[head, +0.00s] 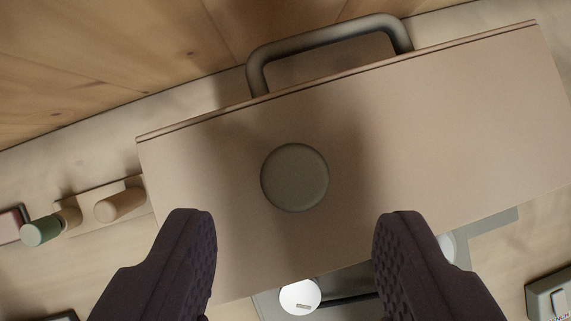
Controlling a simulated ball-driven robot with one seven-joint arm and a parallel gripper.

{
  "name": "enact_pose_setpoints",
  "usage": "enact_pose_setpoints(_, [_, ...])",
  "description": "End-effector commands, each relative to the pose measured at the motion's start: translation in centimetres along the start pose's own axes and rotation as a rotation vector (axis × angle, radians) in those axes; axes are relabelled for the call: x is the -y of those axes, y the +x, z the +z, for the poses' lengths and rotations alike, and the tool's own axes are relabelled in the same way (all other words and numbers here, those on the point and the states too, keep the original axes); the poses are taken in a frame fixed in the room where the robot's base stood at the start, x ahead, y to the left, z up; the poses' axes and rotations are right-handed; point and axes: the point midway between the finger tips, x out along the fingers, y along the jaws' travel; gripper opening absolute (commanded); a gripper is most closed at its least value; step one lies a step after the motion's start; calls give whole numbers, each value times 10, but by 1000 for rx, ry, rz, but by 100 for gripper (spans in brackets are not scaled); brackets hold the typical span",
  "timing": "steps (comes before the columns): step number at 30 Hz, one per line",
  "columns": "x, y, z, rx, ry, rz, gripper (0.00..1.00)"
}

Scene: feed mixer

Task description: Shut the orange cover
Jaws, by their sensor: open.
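No strongly orange cover shows. A large pale tan panel (430,130) fills the middle of the view, tilted up to the right; I cannot tell if it is the cover. It has a round grey-brown disc (295,177) on its face. A dark grey bar handle (330,38) shows beyond its upper edge. My gripper (295,215) is open and empty, its two dark ribbed fingers spread over the panel's lower part, below the disc. I cannot tell if they touch the panel.
Tan pegs (120,205) and a green-ended knob (42,231) stand at the left, near a reddish block (10,224). A white round knob (300,296) shows below the panel. A grey switch box (550,298) is at the lower right. Wooden boards (120,50) lie at upper left.

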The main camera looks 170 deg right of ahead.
Motion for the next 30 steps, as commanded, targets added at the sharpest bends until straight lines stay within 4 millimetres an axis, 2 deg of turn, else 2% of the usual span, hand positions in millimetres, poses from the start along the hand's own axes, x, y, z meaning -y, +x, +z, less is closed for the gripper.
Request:
enact_pose_setpoints(3, [0, 20, 0, 1, 1, 0, 56])
enact_pose_setpoints(6, [0, 30, 0, 0, 1, -1, 56])
enact_pose_setpoints(16, [0, 36, -1, -2, 1, -2, 56])
enact_pose_setpoints(17, [0, 36, -1, -2, 1, -2, 51])
enact_pose_setpoints(21, [0, 36, -1, -2, 1, -2, 19])
enact_pose_setpoints(24, [0, 36, -1, -2, 1, -2, 0])
enact_pose_setpoints(30, [0, 36, -1, -4, 1, -2, 0])
